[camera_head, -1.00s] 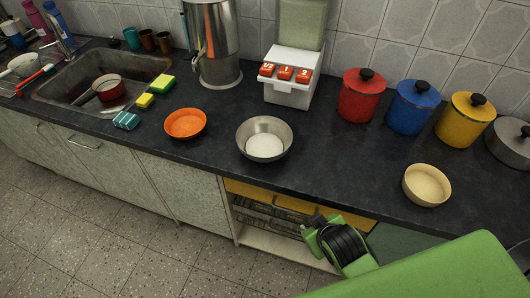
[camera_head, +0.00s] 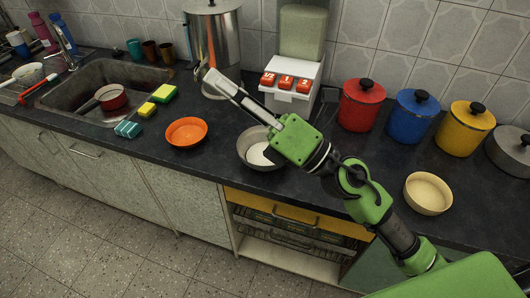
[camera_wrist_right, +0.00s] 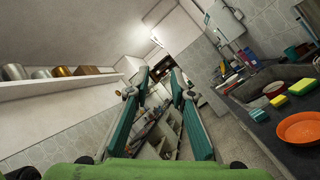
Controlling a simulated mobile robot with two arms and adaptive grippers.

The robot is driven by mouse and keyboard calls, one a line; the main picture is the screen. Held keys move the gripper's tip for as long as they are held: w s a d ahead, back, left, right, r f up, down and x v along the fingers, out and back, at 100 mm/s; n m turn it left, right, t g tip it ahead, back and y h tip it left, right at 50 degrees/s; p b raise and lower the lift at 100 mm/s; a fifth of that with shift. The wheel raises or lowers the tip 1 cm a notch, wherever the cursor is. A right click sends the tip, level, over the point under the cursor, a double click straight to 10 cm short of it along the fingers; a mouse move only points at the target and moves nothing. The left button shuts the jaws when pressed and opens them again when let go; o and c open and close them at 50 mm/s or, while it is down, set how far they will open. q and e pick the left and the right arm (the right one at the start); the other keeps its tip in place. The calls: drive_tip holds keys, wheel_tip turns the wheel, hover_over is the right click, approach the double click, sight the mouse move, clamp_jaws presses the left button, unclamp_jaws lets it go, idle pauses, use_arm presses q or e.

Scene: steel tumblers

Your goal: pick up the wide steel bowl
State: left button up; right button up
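The wide steel bowl (camera_head: 250,148) stands on the dark counter, right of the orange bowl (camera_head: 186,133). Its right part is hidden behind my right gripper and wrist in the head view; pale contents show inside it. My right gripper (camera_head: 214,80) is above the bowl, its fingers pointing up and left past it toward the tall steel pot, seen nearly side-on. In the right wrist view the two fingers (camera_wrist_right: 161,72) stand apart with nothing between them, so it is open and empty. The bowl does not show there. My left gripper is out of view.
A tall steel pot (camera_head: 213,40) and a white dispenser (camera_head: 290,100) stand behind the bowl. Red (camera_head: 361,104), blue (camera_head: 411,115) and yellow (camera_head: 464,128) lidded pots and a cream bowl (camera_head: 428,194) are to the right. The sink (camera_head: 85,88) is left.

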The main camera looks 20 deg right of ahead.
drive_tip(key=s+a+f+n+g, duration=0.2)
drive_tip(key=a+f+n+g, duration=0.4)
drive_tip(key=n, duration=0.4)
drive_tip(key=n+g+h, duration=0.4)
drive_tip(key=n+h, duration=0.3)
drive_tip(key=h, duration=0.7)
approach(266, 165)
drive_tip(key=x, duration=0.3)
drive_tip(key=p+x, duration=0.1)
drive_tip(key=x, duration=0.1)
drive_tip(key=shift+w+a+f, duration=0.2)
drive_tip(key=shift+w, duration=0.2)
drive_tip(key=x, duration=0.1)
drive_tip(key=p+x, duration=0.2)
drive_tip(key=x, duration=0.1)
drive_tip(key=shift+s+d+f, duration=0.15)
drive_tip(key=shift+d+f, duration=0.05)
drive_tip(key=shift+d, duration=0.15)
drive_tip(key=shift+w+a+f, duration=0.2)
drive_tip(key=shift+w+f, duration=0.05)
drive_tip(key=shift+f, duration=0.3)
drive_tip(key=shift+r, duration=0.1)
clamp_jaws()
